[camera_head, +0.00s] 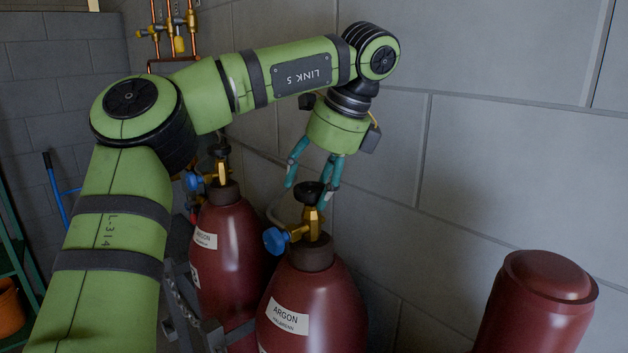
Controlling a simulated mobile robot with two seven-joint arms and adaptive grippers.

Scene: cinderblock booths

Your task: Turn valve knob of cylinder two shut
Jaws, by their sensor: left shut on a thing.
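A dark red cylinder (318,310) labelled ARGON stands upright in the lower middle. Its brass valve (311,222) carries a black knob (308,192) on top and a blue knob (275,240) at the left side. My left gripper (308,190) reaches down from above, its teal fingers on either side of the black knob and shut on it. A second dark red ARGON cylinder (227,250) stands behind to the left, its valve partly hidden by my left arm. My right gripper is out of view.
A capped dark red cylinder (540,300) stands at the lower right. The block wall (500,170) runs close behind the cylinders. Copper pipes with brass valves (168,25) are at the upper left. A dark rack (185,310) is beside the cylinders; green shelving (15,250) stands far left.

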